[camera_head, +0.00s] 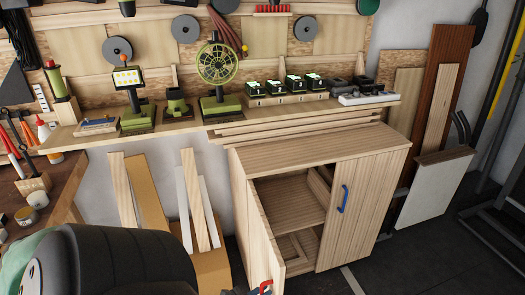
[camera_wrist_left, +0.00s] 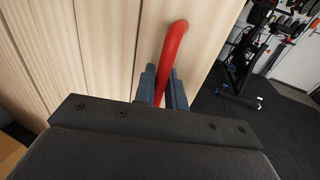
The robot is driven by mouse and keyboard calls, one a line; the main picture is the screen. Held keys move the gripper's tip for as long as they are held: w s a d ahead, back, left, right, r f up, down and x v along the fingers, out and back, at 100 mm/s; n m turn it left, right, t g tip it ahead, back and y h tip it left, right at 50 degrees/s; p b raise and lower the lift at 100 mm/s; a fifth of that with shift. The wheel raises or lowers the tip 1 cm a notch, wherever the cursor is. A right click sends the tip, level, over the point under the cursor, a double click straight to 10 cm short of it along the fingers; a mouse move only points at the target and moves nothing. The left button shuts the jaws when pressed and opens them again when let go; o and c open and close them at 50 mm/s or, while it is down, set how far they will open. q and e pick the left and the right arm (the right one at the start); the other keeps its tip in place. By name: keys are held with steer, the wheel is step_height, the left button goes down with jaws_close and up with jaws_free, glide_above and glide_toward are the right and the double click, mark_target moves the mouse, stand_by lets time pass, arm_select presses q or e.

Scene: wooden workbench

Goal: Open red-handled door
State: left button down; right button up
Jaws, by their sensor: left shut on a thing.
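The wooden cabinet (camera_head: 320,145) has its left door (camera_head: 261,235) swung open toward me, showing a shelf inside. The red handle (camera_head: 267,286) of this door is at the bottom edge of the head view, mostly cut off. In the left wrist view the red handle (camera_wrist_left: 173,48) rises from between the fingers of my left gripper (camera_wrist_left: 163,85), which is shut on it, beside the pale wooden door panel (camera_wrist_left: 105,45). In the head view only a bit of this gripper (camera_head: 258,291) shows. My right gripper is not in view.
The cabinet's right door (camera_head: 361,205), with a blue handle (camera_head: 343,199), is closed. Loose boards (camera_head: 195,200) lean against the wall left of the cabinet. A wooden workbench (camera_head: 62,190) is at the left. Dark floor (camera_head: 400,265) is clear at the right front.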

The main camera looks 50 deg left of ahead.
arm_select(q)
steer(key=c, duration=1.8)
jaws_free()
